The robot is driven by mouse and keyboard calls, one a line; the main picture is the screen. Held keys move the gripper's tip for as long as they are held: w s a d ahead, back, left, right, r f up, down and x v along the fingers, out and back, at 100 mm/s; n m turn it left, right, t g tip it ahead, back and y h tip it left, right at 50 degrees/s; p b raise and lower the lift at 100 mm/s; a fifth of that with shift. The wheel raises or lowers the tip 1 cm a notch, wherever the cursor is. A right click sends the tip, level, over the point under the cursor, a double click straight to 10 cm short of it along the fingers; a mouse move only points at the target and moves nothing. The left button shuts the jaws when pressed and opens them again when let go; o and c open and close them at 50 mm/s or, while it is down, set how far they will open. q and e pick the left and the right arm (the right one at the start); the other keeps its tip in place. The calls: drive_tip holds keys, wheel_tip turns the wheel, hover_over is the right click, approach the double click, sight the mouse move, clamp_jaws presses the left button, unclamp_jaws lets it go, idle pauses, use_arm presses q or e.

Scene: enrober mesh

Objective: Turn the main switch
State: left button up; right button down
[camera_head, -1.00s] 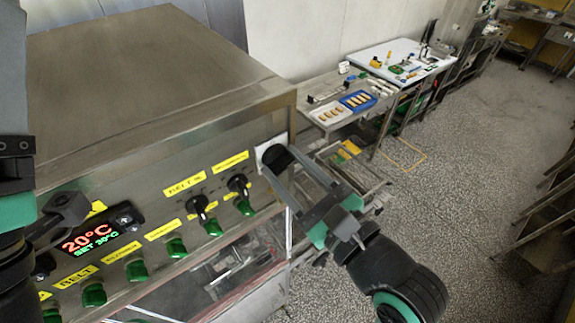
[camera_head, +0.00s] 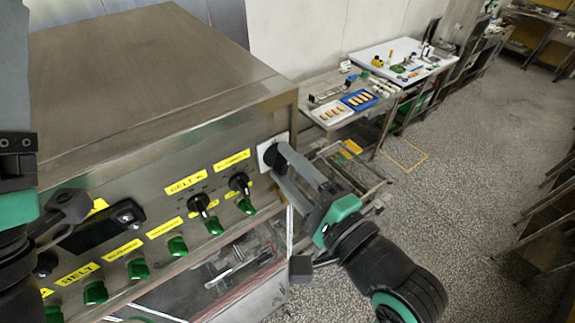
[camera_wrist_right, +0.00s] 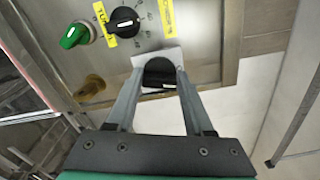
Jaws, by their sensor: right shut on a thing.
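The main switch (camera_head: 271,157) is a black knob on a white plate at the right end of the steel machine's front panel. My right gripper (camera_head: 281,162) is shut on this knob, with its fingers rolled to lie nearly one above the other in the head view. The right wrist view also shows the switch (camera_wrist_right: 160,72) between the two fingertips. My left gripper (camera_head: 62,222) is at the left edge, in front of the panel beside the display (camera_head: 100,230). Its fingers are partly hidden, so its opening is unclear. The display is dark.
A bench (camera_head: 330,82) with trays stands behind to the right. The speckled floor right of the machine is mostly open.

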drive_tip(key=shift+f+n, duration=0.1)
drive_tip(key=shift+n, duration=1.6)
drive_tip(key=shift+c, duration=1.4)
unclamp_jaws()
drive_tip(key=v, duration=1.1)
drive_tip(key=shift+s+b, duration=0.3)
